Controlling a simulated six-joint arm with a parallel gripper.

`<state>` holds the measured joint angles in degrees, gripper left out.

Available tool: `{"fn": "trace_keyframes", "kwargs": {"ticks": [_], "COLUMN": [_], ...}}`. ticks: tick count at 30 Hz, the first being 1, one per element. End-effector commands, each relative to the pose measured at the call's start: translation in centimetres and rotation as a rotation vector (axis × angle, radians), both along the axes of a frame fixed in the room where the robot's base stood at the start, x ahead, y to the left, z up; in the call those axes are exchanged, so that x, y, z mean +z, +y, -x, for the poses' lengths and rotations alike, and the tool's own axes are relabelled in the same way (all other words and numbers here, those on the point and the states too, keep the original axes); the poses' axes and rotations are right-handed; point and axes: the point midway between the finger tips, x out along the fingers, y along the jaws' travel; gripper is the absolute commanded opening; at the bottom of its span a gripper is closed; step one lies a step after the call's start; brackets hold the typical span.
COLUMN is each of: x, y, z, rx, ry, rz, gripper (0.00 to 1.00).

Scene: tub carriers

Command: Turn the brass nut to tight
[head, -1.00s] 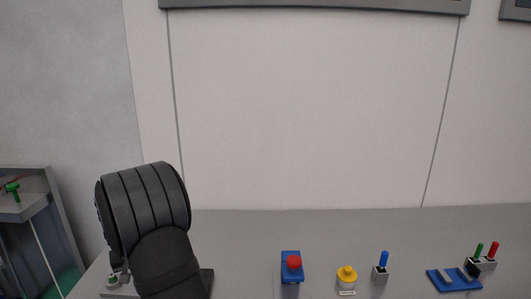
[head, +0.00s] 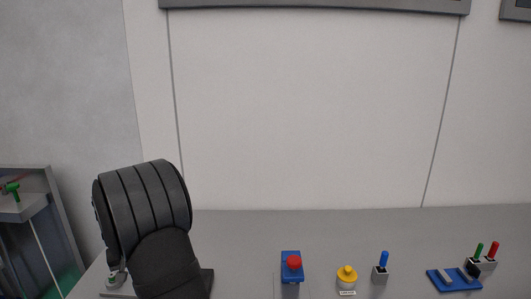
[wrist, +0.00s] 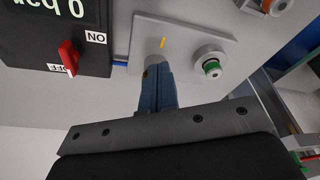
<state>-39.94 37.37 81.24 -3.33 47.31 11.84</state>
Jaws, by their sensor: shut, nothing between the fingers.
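My gripper (wrist: 157,70) is shut and empty in the wrist view, its blue fingers pointing at a light plate (wrist: 185,35). The plate carries a short yellow mark (wrist: 163,42). A small grey round part (wrist: 154,58) shows right at the fingertips, partly covered by them. I cannot tell whether it is the brass nut or whether the fingers touch it. No clearly brass-coloured nut shows. In the head view my arm hides the gripper and most of the plate (head: 118,291).
A grey fitting with a green centre (wrist: 211,66) is right of the fingers, with an orange-topped fitting (wrist: 274,5) beyond. A black box with a red switch (wrist: 68,56) is at left. A red button (head: 293,262), yellow knob (head: 346,274) and blue-handled switch (head: 382,267) stand right of my arm.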

Motion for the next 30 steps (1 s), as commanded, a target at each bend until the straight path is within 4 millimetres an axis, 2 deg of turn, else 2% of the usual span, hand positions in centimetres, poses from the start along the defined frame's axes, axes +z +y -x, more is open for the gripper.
{"fn": "trace_keyframes", "kwargs": {"ticks": [6, 12, 22, 27, 30], "x": [2.8, 4.5, 4.7, 5.7, 5.2], "y": [0.0, 0.0, -0.1, -1.3, -1.3], "z": [0.0, 0.0, -0.1, -0.9, -0.9], "rx": [-0.001, -0.001, -0.001, -0.002, 0.000], "ry": [-0.002, 0.000, 0.000, -0.001, 0.001], "rz": [-0.003, 0.000, 0.000, -0.001, 0.001], "gripper": [0.00, 0.00, 0.00, 0.00, 0.00]}}
